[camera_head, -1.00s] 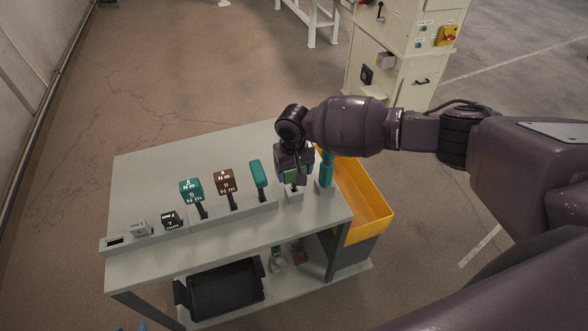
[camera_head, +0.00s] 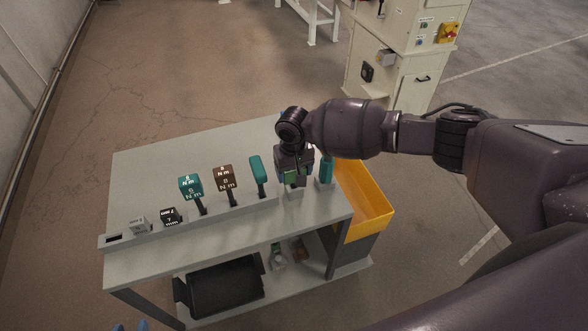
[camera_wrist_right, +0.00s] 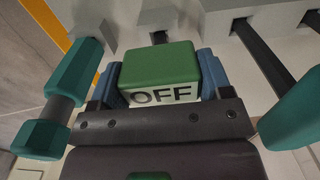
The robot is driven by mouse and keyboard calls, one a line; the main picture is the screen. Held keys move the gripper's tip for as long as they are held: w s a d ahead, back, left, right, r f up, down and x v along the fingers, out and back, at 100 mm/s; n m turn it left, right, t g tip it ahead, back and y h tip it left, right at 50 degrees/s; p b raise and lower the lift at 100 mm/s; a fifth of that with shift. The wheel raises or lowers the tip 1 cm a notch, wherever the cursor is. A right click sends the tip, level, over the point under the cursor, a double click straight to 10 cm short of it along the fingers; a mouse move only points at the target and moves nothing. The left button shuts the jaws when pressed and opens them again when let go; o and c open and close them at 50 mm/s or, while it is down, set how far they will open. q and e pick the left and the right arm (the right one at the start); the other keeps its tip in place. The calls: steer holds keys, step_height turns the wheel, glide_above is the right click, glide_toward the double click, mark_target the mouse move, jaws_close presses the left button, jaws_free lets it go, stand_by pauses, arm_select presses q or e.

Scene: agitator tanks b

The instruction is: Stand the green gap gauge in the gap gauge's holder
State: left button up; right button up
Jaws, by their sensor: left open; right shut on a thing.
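The green gap gauge (camera_wrist_right: 160,68) has a green block with a white face reading OFF. My right gripper (camera_head: 293,176) is shut on this block, with a blue finger on each side in the right wrist view (camera_wrist_right: 158,78). The gauge's dark stem shows beyond the block, by a small grey holder (camera_head: 293,193) on the table. Whether the stem is inside the holder or just above it I cannot tell. The blue fingertips of my left gripper (camera_head: 131,327) show at the bottom left edge, open and away from the table top.
A teal-handled tool (camera_head: 327,168) stands close to the right of my right gripper. Teal (camera_head: 257,170) and brown (camera_head: 225,179) tools stand in a grey rack to the left. A yellow bin (camera_head: 366,205) is at the table's right end. The table's back left is clear.

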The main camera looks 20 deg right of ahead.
arm_select(q)
steer(key=shift+f+b, duration=0.75)
steer(key=shift+b, duration=0.05)
arm_select(e)
steer(key=shift+f, duration=1.65)
steer(key=o, duration=1.4)
step_height(320, 180, up, 2)
steer(key=shift+r, duration=0.2)
arm_select(q)
steer(key=shift+w+r, duration=0.35)
steer(key=shift+r, duration=0.2)
arm_select(e)
step_height(320, 180, up, 8)
steer(key=shift+r, duration=0.25)
